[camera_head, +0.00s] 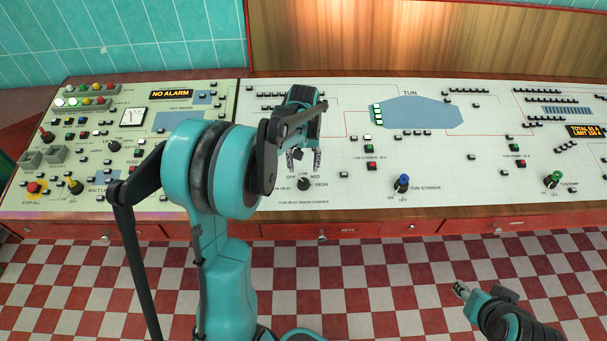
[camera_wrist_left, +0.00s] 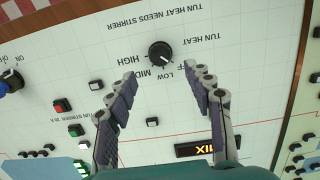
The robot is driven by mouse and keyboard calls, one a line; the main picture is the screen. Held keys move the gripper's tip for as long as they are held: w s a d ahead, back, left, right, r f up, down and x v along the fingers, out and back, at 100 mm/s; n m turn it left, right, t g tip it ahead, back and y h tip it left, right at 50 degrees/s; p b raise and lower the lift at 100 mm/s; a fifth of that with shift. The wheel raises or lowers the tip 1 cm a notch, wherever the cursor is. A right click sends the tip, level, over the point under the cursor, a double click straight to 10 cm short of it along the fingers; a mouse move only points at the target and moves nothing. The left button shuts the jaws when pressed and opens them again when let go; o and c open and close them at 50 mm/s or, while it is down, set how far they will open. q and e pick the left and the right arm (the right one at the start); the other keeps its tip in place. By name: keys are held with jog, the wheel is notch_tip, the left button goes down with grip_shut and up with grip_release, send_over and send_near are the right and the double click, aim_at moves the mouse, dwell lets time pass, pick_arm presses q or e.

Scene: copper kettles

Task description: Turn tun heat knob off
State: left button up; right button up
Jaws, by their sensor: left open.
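The tun heat knob (camera_head: 304,184) is a round black dial on the white panel, with OFF, LOW, MID and HIGH labels around it. In the left wrist view the knob (camera_wrist_left: 160,52) has a white mark that seems to point toward LOW. My left gripper (camera_head: 303,162) is open and empty above the panel, just behind the knob in the head view. In the left wrist view its fingertips (camera_wrist_left: 165,76) are spread on either side, short of the knob; contact is not seen. My right gripper (camera_head: 462,290) is at the lower right, far from the knob, its jaws too small to read.
A blue tun stirrer knob (camera_head: 402,183) and a red button (camera_head: 370,164) are to the right of the tun heat knob. A green tun pump knob (camera_head: 553,180) is farther right. A NO ALARM display (camera_head: 171,94) is on the left panel. Drawers run below the panel edge.

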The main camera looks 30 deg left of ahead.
pick_arm(q)
jog(key=shift+s+r, duration=0.1)
jog(key=shift+r, duration=2.05)
jog(key=s+d+r+m+t, duration=0.3)
jog(key=s+d+m+t, duration=0.3)
jog(key=s+d, duration=0.9)
jog(key=s, duration=0.3)
jog(key=shift+s+d+t, duration=0.2)
jog(key=shift+s+t, duration=0.05)
jog(key=shift+t, duration=0.05)
